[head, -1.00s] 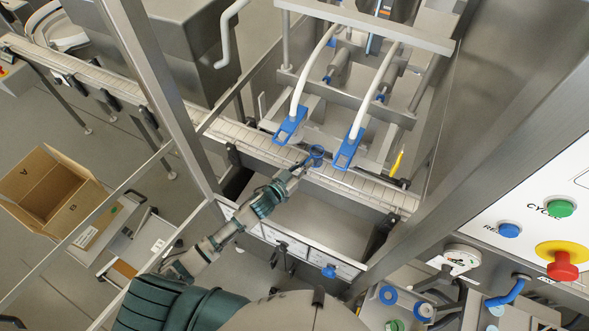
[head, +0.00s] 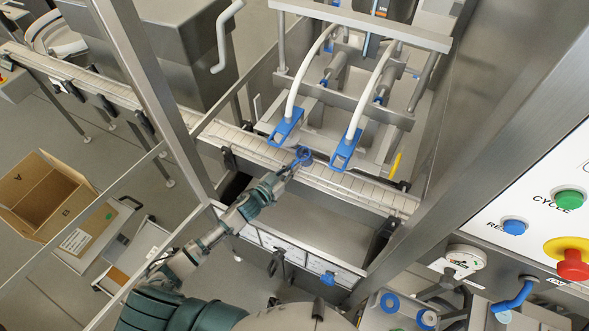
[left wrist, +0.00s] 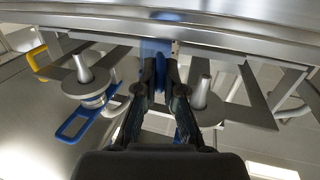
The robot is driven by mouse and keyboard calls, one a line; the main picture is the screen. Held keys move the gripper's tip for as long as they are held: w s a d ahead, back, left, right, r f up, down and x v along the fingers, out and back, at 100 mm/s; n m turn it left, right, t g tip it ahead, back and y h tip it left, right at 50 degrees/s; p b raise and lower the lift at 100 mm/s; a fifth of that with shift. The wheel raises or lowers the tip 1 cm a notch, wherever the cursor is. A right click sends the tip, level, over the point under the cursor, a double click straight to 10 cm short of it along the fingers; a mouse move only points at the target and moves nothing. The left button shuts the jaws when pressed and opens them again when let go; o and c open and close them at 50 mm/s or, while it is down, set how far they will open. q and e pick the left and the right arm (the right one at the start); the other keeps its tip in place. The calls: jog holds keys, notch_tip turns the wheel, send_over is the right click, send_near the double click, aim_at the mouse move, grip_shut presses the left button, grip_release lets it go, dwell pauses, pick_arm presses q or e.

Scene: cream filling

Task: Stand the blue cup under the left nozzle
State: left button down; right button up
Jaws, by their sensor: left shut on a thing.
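The blue cup (head: 304,154) is over the near edge of the conveyor, between the two nozzles and nearer the front. My left gripper (head: 295,164) is shut on it; the cup shows as a blue shape (left wrist: 157,48) between the fingers (left wrist: 160,75) in the left wrist view. The left nozzle (head: 286,127) is a blue plate on a white hose, behind and to the left of the cup. The right nozzle (head: 346,150) is to the cup's right. I cannot tell whether the cup's base touches the belt. My right gripper is not in view.
The slatted conveyor (head: 365,192) runs from upper left to lower right under the nozzles. A steel post (head: 150,95) stands to the left and a wide steel frame (head: 470,150) to the right. A yellow handle (head: 395,165) is near the belt's right end. A cardboard box (head: 45,195) lies far left.

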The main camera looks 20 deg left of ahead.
aim_at(277, 161)
pick_arm(q)
jog(key=shift+w+a+f, duration=0.1)
jog(key=shift+a+f, duration=0.05)
jog(key=shift+a, duration=0.1)
jog(key=shift+w+a, duration=0.1)
jog(key=shift+a, duration=0.15)
jog(key=a, duration=0.3)
jog(key=shift+w+a+f, duration=0.15)
jog(key=shift+w+a, duration=0.05)
jog(key=shift+w, duration=0.05)
jog(key=shift+w+a, duration=0.2)
jog(key=shift+a, duration=0.9)
jog(key=shift+w+d+r, duration=0.1)
jog(key=shift+d+r, duration=0.15)
jog(key=shift+d, duration=0.05)
jog(key=shift+a+f, duration=0.1)
jog(key=shift+a, duration=0.05)
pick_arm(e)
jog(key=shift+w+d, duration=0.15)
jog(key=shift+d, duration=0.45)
pick_arm(q)
jog(key=shift+a, duration=0.1)
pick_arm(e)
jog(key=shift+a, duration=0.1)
